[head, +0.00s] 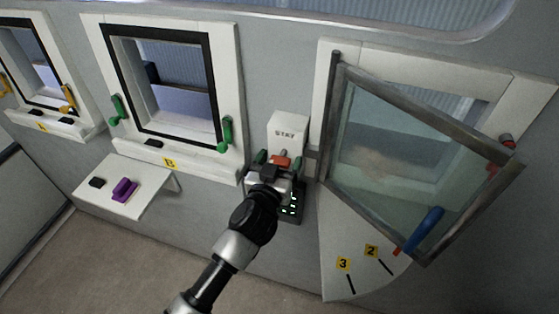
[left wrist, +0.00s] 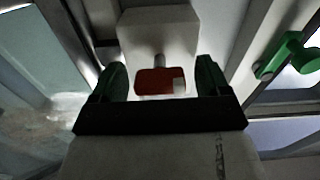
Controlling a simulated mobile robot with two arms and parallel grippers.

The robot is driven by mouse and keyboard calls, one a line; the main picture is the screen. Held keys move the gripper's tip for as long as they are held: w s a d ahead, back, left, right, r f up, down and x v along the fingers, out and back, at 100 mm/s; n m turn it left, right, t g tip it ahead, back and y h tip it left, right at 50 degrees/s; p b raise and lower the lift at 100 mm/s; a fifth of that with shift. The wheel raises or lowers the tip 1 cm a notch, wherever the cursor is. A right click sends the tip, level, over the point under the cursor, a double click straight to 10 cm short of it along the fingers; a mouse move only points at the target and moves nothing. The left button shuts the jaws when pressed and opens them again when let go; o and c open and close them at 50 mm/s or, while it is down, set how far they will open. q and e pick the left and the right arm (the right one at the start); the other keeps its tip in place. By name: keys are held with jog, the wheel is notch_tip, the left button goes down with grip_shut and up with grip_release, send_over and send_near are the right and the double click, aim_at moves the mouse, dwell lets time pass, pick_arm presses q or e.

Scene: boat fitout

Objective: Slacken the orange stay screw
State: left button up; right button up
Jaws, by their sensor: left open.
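The orange stay screw (head: 282,161) sticks out below the white box marked STAY (head: 288,127) on the wall. In the left wrist view the screw head (left wrist: 154,81) looks dark red-orange with a pale patch at one end, on a short grey shaft from the box (left wrist: 158,32). My left gripper (head: 274,162) is open, its two green-padded fingers (left wrist: 158,82) standing on either side of the screw head with a gap on each side. The gripper body hides the lower part of the box area in the head view. My right gripper is not in view.
A hinged glass window (head: 400,150) stands swung open to the right, with a blue handle (head: 427,230) over a numbered white plate (head: 345,283). Window B (head: 240,130) with green handles is left. A small shelf (head: 150,205) holds a purple block (head: 124,189).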

pick_arm(q)
jog(key=c, duration=0.9)
jog(key=shift+c, duration=0.2)
